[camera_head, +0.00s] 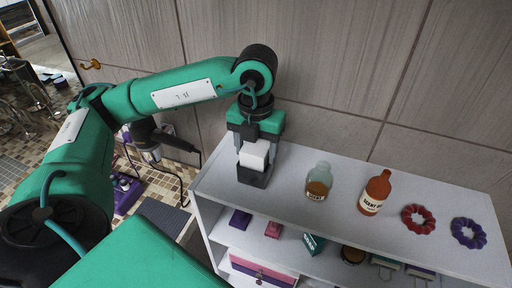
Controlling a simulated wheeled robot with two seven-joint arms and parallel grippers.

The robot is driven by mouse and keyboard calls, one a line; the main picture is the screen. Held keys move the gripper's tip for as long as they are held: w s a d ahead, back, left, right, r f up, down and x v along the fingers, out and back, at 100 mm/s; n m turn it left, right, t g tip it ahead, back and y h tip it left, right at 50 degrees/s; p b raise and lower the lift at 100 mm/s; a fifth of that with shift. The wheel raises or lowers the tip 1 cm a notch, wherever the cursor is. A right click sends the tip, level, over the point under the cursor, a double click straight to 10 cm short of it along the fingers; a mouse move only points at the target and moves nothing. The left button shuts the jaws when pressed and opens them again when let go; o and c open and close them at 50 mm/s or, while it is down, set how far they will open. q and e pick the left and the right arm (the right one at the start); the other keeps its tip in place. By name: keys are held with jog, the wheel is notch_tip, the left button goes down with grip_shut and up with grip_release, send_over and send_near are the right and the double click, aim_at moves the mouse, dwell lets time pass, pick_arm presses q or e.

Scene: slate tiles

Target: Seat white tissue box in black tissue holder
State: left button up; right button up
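My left gripper (254,146) points down over the left end of the white shelf top. Its fingers are around the white tissue box (254,155), and it appears shut on it. The black tissue holder (253,178) stands on the shelf top directly below the box. The bottom of the box meets the holder's top in the picture; I cannot tell whether it is inside or just above. The gripper hides the back of the box and part of the holder. My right gripper is not in view.
The white shelf (330,211) holds a glass bottle with amber liquid (319,183), an orange-brown bottle (375,193), a red ring (418,219) and a purple ring (468,233) to the right. Small items lie on the lower shelf. A tiled wall (300,60) stands behind.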

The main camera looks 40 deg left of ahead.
pick_arm(q)
jog(key=shift+o, duration=0.8)
jog(key=shift+r, duration=0.35)
notch_tip(320, 180, up, 5)
jog(key=shift+r+b, duration=0.15)
jog(key=shift+b, duration=0.9)
notch_tip(320, 180, up, 6)
jog(key=shift+r+b, duration=0.2)
jog(key=shift+b, duration=0.15)
